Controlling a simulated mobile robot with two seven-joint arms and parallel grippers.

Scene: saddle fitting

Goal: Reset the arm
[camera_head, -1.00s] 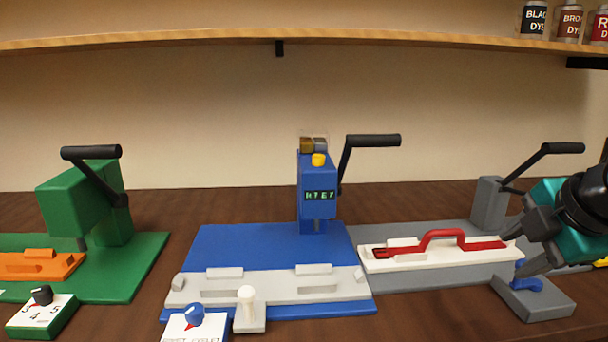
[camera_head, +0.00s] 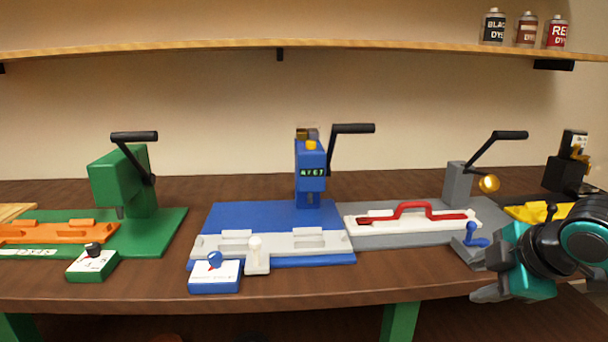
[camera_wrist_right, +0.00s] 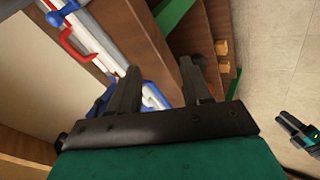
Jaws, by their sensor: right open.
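My right gripper (camera_head: 484,277) is in the head view at the lower right, in front of the bench's front edge. It is open and empty, clear of the grey station's base. In the right wrist view its two dark fingers (camera_wrist_right: 160,80) stand apart with nothing between them. The grey station (camera_head: 458,182) has a black lever raised to the right and a small blue crank (camera_head: 477,241) at its front. A white fixture (camera_head: 385,226) with a red handle-shaped piece (camera_head: 413,206) lies on it. My left gripper does not show in the head view.
A blue press (camera_head: 311,173) stands mid-bench and a green press (camera_head: 118,185) at the left, both with raised levers. A yellow piece (camera_head: 535,212) lies right of the grey station. A shelf (camera_head: 330,43) with dye cans runs above. Open floor (camera_wrist_right: 285,60) shows beside the bench.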

